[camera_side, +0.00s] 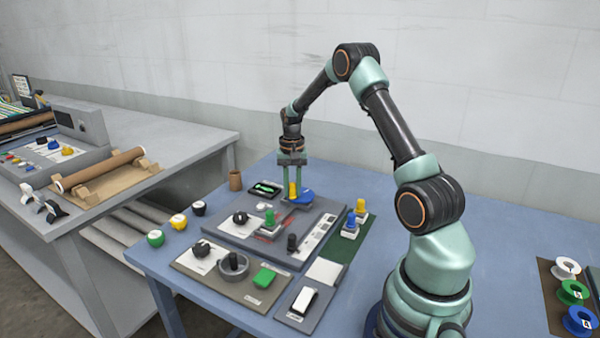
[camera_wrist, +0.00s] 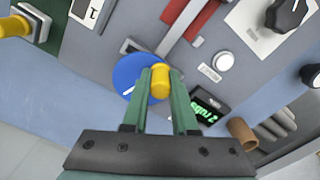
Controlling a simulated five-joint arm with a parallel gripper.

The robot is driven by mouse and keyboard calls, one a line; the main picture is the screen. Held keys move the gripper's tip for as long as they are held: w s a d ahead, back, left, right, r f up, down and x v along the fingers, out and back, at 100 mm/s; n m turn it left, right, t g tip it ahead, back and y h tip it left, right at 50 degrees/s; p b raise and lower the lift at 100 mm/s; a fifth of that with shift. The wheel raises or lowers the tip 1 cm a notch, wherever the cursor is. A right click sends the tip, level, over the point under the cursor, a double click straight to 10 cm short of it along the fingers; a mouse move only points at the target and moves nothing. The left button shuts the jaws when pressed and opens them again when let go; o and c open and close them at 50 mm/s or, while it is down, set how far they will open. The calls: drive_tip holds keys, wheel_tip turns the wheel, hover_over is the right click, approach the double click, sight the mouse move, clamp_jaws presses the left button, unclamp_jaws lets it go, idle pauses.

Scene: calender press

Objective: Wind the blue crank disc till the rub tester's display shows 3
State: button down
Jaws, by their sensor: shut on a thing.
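The blue crank disc (camera_side: 306,197) lies on the grey rub tester panel (camera_side: 328,208), at its far side. A yellow crank knob (camera_side: 292,190) stands up near the disc's edge. My gripper (camera_side: 293,183) points down from above and is shut on this knob. In the wrist view the green fingers (camera_wrist: 160,82) sit on either side of the yellow knob (camera_wrist: 159,88), with the blue disc (camera_wrist: 128,73) partly hidden under the left finger. A white line marks the disc. The dark display (camera_wrist: 205,108) beside my right finger shows green characters that appear to read "rubs 2", seen turned.
A round white button (camera_wrist: 223,61) sits near the display. A black knob (camera_side: 239,217), green-handled slider (camera_side: 270,218) and black lever (camera_side: 292,242) stand on the panel. A brown cup (camera_side: 235,180) is behind it. Yellow and blue pegs (camera_side: 361,207) stand to the right.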

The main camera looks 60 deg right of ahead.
drive_tip(key=shift+w+d, duration=0.5)
drive_tip(key=shift+w, duration=0.05)
drive_tip(key=shift+w+d, duration=0.25)
drive_tip(key=shift+d, duration=0.4)
drive_tip(key=shift+s+d, duration=0.1)
drive_tip(key=shift+d, duration=0.6)
drive_tip(key=shift+s, duration=0.1)
